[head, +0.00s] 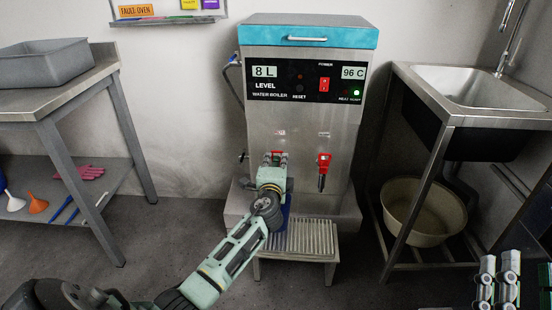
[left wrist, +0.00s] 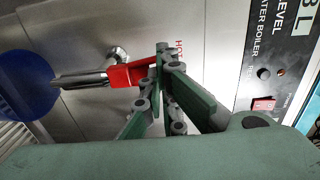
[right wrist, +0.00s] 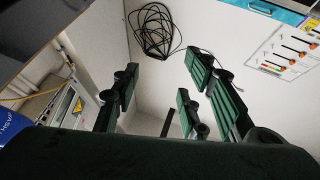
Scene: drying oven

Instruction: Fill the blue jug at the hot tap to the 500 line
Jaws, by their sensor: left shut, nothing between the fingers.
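The water boiler (head: 300,120) has two red-handled taps. My left gripper (head: 278,160) is at the left tap and mostly covers it. In the left wrist view my left gripper (left wrist: 162,62) is shut and empty, its fingertips against or just beside the red tap handle (left wrist: 130,74), near a partly hidden red label. The blue jug (head: 285,222) stands below that tap on the slatted stand, partly hidden by my arm. It also shows beyond the spout in the left wrist view (left wrist: 25,85). Its lines and water level are not visible. My right gripper (head: 498,275) is open and empty.
The right tap (head: 323,165) is free. The slatted stand (head: 315,238) is in front of the boiler. A table (head: 60,100) with a grey tray (head: 45,65) is at left; a sink (head: 470,85) with a beige basin (head: 425,215) below is at right. Floor between is clear.

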